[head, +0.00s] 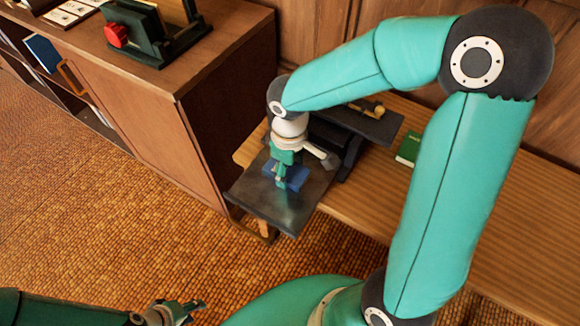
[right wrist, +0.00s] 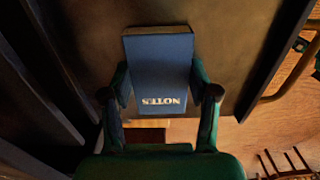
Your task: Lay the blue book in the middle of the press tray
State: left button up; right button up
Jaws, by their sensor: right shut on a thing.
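The press tray (head: 262,203) is a dark flat plate at the front end of the wooden bench in the head view. The blue book (head: 297,179) is over the tray and partly hidden by my right gripper (head: 282,181), which points down. In the right wrist view, the book (right wrist: 160,68) shows the upside-down word NOTES, with a green finger on each side. My right gripper (right wrist: 160,95) is shut on it. The tray's dark surface (right wrist: 245,45) lies behind it. I cannot tell whether the book touches the tray. My left gripper (head: 188,311) is low in the head view, away from the tray, its fingers unclear.
The dark press body (head: 345,135) stands right behind the tray. A green book (head: 408,149) lies on the bench (head: 480,205) to the right. A brown cabinet (head: 165,135) stands close on the left, with a red-knobbed device (head: 150,35) on top.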

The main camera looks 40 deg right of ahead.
aim_at(289, 171)
jog(key=o, duration=1.2)
jog(key=shift+r, duration=0.25)
notch_tip(289, 171, up, 12)
jog(key=shift+f+p, duration=0.2)
jog(key=shift+p, duration=0.45)
